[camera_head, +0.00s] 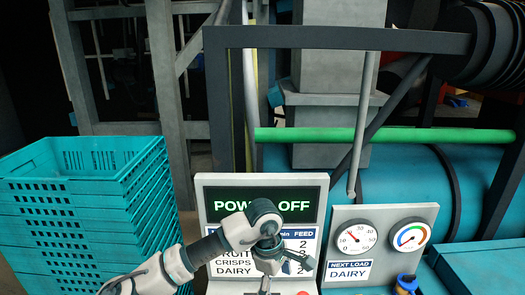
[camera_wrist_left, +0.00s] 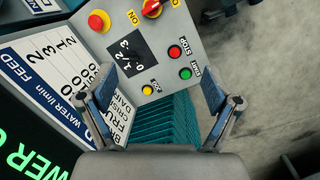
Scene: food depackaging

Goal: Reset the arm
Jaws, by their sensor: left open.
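My left arm comes in from the bottom left of the head view. Its gripper (camera_head: 272,262) is in front of the control panel (camera_head: 203,210) and covers part of the panel's chart. In the left wrist view the two fingers of this gripper (camera_wrist_left: 157,86) are spread apart with nothing between them. Beyond them is the button face (camera_wrist_left: 205,50), with a numbered dial (camera_wrist_left: 127,55), a red stop button (camera_wrist_left: 174,51), a green start button (camera_wrist_left: 185,74) and a yellow button (camera_wrist_left: 147,90). The panel's screen (camera_head: 265,205) reads "POWER OFF". My right gripper is not in view.
A stack of teal crates (camera_head: 85,225) stands at the left. A gauge board (camera_head: 352,222) reading "NEXT LOAD DAIRY" is right of the panel. A green pipe (camera_head: 400,135) and grey frame (camera_head: 340,38) lie behind. Open floor (camera_wrist_left: 260,60) shows in the wrist view.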

